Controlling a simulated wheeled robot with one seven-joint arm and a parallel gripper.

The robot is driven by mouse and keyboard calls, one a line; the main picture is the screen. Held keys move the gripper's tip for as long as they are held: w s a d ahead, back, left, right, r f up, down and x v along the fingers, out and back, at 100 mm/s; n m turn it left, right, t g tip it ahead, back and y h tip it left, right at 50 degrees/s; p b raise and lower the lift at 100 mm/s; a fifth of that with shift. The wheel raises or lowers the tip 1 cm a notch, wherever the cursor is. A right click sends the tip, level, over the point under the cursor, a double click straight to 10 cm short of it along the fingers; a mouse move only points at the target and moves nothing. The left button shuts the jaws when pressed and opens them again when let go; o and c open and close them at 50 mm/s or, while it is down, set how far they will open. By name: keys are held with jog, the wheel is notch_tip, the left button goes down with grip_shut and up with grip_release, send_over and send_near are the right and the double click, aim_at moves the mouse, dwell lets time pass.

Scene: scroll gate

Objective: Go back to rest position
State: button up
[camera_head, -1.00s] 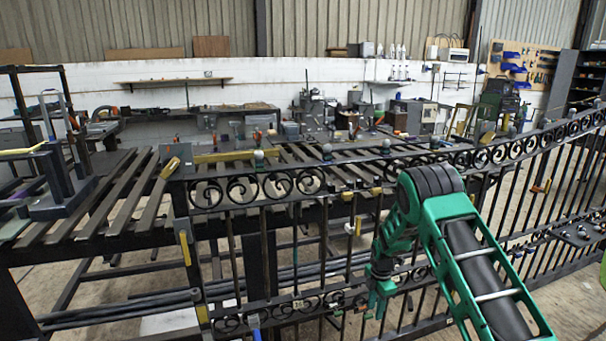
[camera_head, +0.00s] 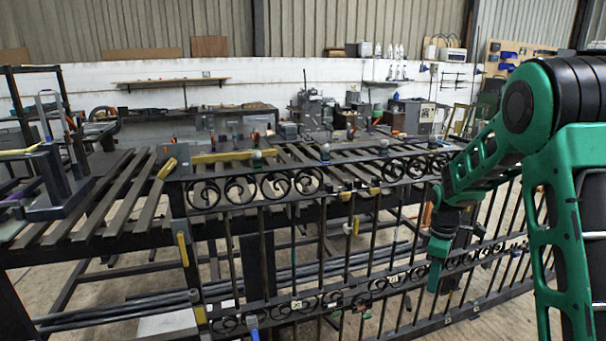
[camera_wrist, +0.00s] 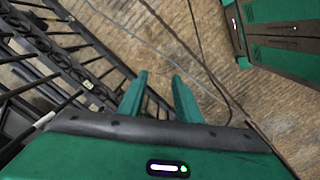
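My green gripper (camera_wrist: 160,88) shows in the wrist view with its two fingers apart and nothing between them. Bare floor lies beyond the fingertips. In the head view my gripper (camera_head: 434,278) points down in front of the black scroll gate, right of the picture's middle. The scroll gate (camera_head: 262,187) has scrollwork bands along its top and bottom and upright bars between. In the wrist view the gate (camera_wrist: 68,68) runs along the left side, apart from the fingers. My arm hides the gate's right part in the head view.
A slatted metal workbench (camera_head: 110,205) stands behind the gate at left, with a clamp stand (camera_head: 58,180) on it. Yellow-handled clamps (camera_head: 184,248) sit at the gate's left end. Cables (camera_wrist: 190,50) lie on the floor. Open floor lies in front of the gate.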

jog(key=s+d+r+m, duration=0.2)
jog(key=s+r+m, duration=0.2)
jog(key=s, duration=0.5)
jog(key=s+d+r+m, duration=0.1)
jog(key=s+r+m, duration=0.35)
jog(key=s, duration=0.45)
jog(key=s+d+r+m, duration=0.2)
jog(key=s+r+m, duration=0.25)
jog(key=s, duration=0.45)
jog(key=s+a+m, duration=0.1)
jog(key=s+m, duration=0.3)
jog(key=s, duration=0.7)
jog(key=shift+a+y, duration=0.25)
jog(key=shift+y, duration=0.15)
jog(key=shift+s+r, duration=0.1)
jog(key=shift+w+f, duration=0.25)
jog(key=shift+w, duration=0.4)
